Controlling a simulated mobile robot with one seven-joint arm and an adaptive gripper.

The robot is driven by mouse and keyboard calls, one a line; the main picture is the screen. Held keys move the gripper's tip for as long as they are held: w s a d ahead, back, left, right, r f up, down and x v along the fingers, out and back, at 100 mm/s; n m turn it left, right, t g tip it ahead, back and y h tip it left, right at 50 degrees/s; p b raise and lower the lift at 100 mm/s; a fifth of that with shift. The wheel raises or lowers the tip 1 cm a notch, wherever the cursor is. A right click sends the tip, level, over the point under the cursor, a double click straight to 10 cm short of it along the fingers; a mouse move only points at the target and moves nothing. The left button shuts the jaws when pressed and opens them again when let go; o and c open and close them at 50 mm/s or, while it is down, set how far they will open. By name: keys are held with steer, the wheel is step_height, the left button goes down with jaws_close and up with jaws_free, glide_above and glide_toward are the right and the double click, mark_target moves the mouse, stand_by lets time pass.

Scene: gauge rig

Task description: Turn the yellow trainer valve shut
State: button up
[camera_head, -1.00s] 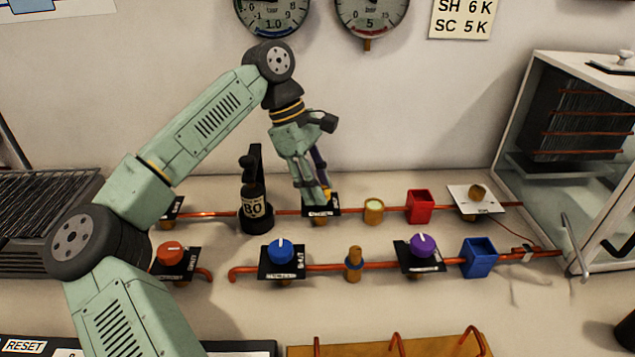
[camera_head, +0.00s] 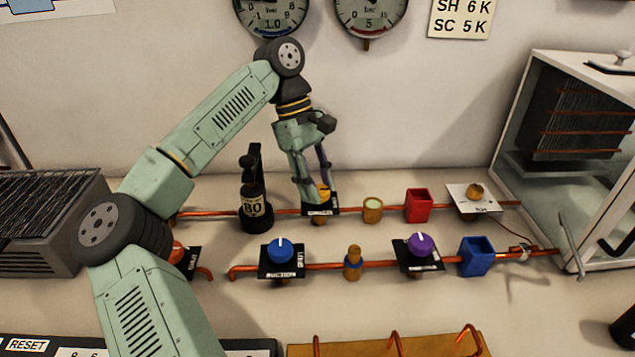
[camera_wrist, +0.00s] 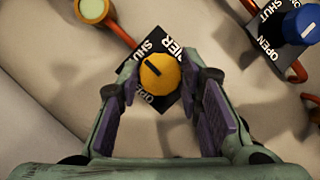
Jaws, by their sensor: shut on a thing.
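The yellow trainer valve (camera_head: 324,194) is a round knob on a black plate on the rear copper pipe. In the wrist view the yellow knob (camera_wrist: 160,75) shows from above. Its dark pointer line points to the upper left, with SHUT lettering above it and OPEN lettering below left. My gripper (camera_head: 317,190) reaches down over the valve and is shut on the knob, one finger on each side. In the wrist view the purple finger pads of my gripper (camera_wrist: 165,85) flank the knob. In the head view the fingers partly hide it.
A black bottle-like part (camera_head: 256,205) stands close left of the valve. A brass cup (camera_head: 373,210) and a red box (camera_head: 418,205) are to its right. Blue (camera_head: 281,250) and purple (camera_head: 422,245) knobs sit on the front pipe. An orange knob (camera_head: 177,253) is partly hidden by my arm.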

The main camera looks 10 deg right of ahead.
steer(key=o, duration=1.2)
steer(key=shift+c, duration=0.2)
steer(key=v, duration=1.2)
steer(key=shift+s, duration=0.15)
